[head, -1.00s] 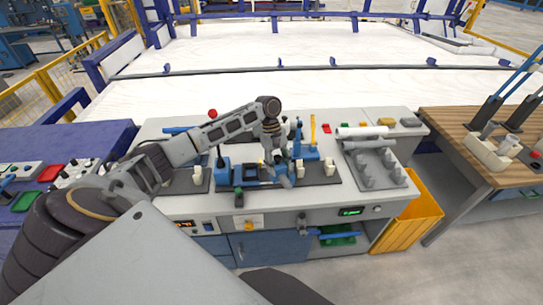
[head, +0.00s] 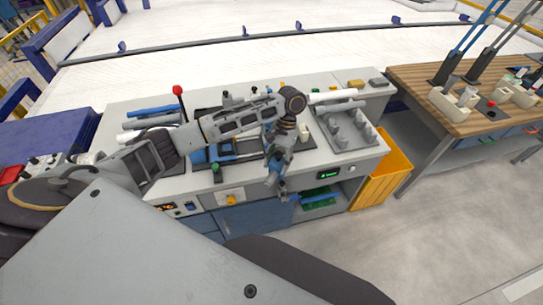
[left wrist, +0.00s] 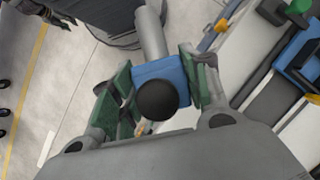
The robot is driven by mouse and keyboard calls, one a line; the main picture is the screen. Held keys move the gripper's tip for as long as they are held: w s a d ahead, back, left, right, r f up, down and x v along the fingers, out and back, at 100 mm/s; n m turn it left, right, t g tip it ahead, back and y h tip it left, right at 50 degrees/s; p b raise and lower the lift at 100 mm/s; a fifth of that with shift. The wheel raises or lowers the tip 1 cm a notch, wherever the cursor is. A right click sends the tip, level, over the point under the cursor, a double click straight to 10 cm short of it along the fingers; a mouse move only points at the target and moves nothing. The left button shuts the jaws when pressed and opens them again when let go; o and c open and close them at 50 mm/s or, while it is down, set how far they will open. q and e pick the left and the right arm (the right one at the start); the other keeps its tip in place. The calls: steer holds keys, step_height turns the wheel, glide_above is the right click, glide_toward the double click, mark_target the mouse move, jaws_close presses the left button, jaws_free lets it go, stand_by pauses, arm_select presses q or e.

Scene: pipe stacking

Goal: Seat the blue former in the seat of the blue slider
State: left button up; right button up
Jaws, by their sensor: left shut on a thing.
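My left gripper (head: 277,186) hangs in front of the bench's front edge, over the drawers. In the left wrist view, its green-padded fingers (left wrist: 158,92) are shut on the blue former (left wrist: 160,70), a blue block with a black ball knob and a grey cylinder sticking out of its far side. In the head view the former is too small to make out clearly. Blue parts of the bending fixture (head: 203,155) sit on the bench, partly behind my left arm; the blue slider appears to be among them, but its seat is hidden. My right gripper is not in view.
A grey rack with pegs (head: 345,128) stands on the bench to the right. A green-knobbed lever (head: 217,168) and a red-knobbed lever (head: 177,91) stick up. A yellow bin (head: 385,172) stands below the bench. A wooden table (head: 462,75) is at the right.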

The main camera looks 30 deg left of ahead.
mark_target(276, 173)
arm_select(q)
steer(key=shift+a+f+b, duration=0.15)
steer(key=shift+f+b, duration=0.45)
steer(key=shift+f, duration=0.3)
step_height(276, 173, down, 5)
steer(key=b, duration=0.5)
steer(key=shift+w+f, duration=0.1)
steer(key=shift+f, duration=0.1)
steer(key=shift+f+b, duration=1)
steer(key=shift+b, duration=0.15)
steer(key=shift+f+b, duration=0.45)
